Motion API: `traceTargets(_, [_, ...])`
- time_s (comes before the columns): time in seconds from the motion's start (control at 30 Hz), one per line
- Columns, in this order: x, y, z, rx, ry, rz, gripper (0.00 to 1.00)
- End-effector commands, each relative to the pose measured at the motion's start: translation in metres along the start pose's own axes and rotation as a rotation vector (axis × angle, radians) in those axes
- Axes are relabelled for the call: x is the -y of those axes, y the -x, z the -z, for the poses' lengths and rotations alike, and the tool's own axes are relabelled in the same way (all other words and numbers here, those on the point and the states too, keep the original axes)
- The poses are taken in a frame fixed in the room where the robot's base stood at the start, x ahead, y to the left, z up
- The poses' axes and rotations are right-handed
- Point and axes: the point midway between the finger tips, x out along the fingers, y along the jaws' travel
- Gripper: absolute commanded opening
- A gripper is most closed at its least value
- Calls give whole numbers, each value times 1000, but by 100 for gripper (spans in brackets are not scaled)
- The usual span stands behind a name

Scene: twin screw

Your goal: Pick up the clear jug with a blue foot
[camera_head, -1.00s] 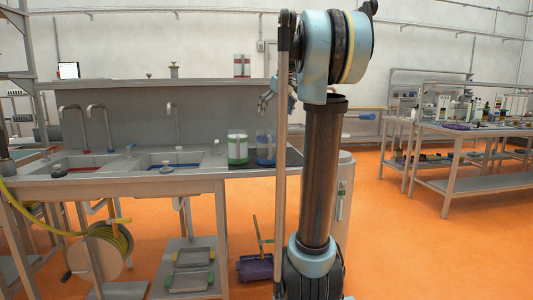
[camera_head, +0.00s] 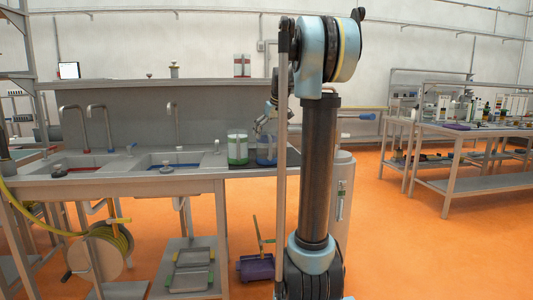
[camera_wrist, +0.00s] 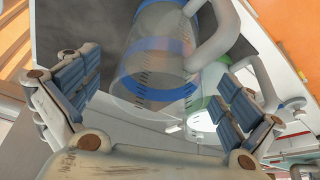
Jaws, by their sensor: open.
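The clear jug with a blue foot (camera_head: 265,152) stands on the counter's right end, partly behind my arm's column. In the wrist view the jug (camera_wrist: 155,75) is see-through with a blue ring and a pale handle on its right. My gripper (camera_wrist: 155,100) is open, with one padded finger at the left and one at the right of the jug. I cannot tell whether either finger touches it. In the head view my gripper (camera_head: 263,124) is just above the jug, partly hidden by my arm.
A similar jug with green parts (camera_head: 237,148) stands close to the left of the blue one; it also shows in the wrist view (camera_wrist: 204,118). A sink counter (camera_head: 120,183) extends left. A shelf (camera_head: 150,84) runs above, with a red-and-white container (camera_head: 242,66) on it.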

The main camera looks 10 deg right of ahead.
Motion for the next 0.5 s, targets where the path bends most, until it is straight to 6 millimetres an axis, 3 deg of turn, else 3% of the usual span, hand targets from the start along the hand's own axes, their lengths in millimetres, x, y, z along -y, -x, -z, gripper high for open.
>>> traceTargets(0.5, [1,-51,0,0,0,0,100])
